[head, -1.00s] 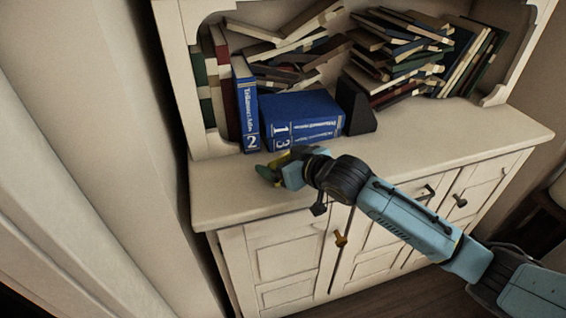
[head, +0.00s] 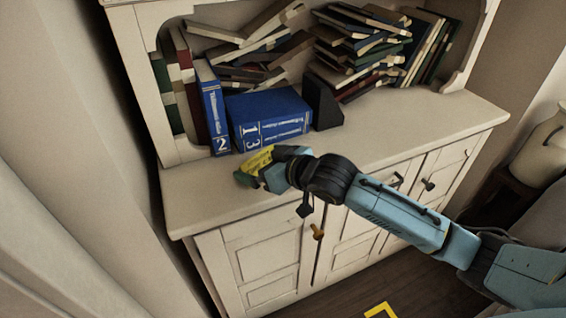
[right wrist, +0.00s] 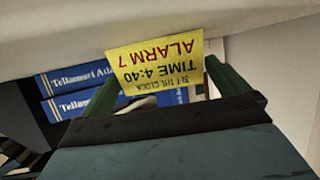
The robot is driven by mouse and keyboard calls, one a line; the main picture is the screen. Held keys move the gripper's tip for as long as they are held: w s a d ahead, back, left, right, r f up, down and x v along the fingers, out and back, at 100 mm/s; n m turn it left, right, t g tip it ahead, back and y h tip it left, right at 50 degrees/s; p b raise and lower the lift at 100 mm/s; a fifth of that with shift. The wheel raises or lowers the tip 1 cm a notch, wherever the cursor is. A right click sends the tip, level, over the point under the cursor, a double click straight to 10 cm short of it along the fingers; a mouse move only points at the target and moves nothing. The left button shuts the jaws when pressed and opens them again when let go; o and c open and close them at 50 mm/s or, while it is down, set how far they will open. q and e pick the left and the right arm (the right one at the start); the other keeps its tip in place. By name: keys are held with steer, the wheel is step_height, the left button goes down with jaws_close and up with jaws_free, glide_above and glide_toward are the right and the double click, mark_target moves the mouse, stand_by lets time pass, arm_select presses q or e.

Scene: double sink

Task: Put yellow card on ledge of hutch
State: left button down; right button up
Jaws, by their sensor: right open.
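The yellow card (head: 259,157) is at the hutch ledge (head: 200,197), in front of the blue books. In the right wrist view the card (right wrist: 158,62) shows upside-down printed lines, "TIME 4:40" and "ALARM 7". My right gripper (head: 250,174) is low over the ledge, right at the card. In the right wrist view its green fingers (right wrist: 165,85) are spread wide, with the card between and just beyond them. I cannot tell whether a finger still touches the card. Part of the card is hidden by the gripper in the head view. My left gripper is not in view.
Blue books (head: 270,118) and a black bookend (head: 322,103) stand behind the card. Heaps of books (head: 365,45) fill the back. The ledge to the right (head: 430,117) is clear. A yellow-edged thing (head: 381,311) lies on the floor.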

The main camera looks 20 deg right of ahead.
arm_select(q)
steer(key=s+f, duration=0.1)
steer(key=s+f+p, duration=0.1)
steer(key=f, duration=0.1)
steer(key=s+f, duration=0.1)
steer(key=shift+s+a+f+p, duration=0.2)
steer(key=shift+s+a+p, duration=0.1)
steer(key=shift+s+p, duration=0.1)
arm_select(e)
steer(key=v, duration=0.8)
steer(key=shift+s, duration=0.15)
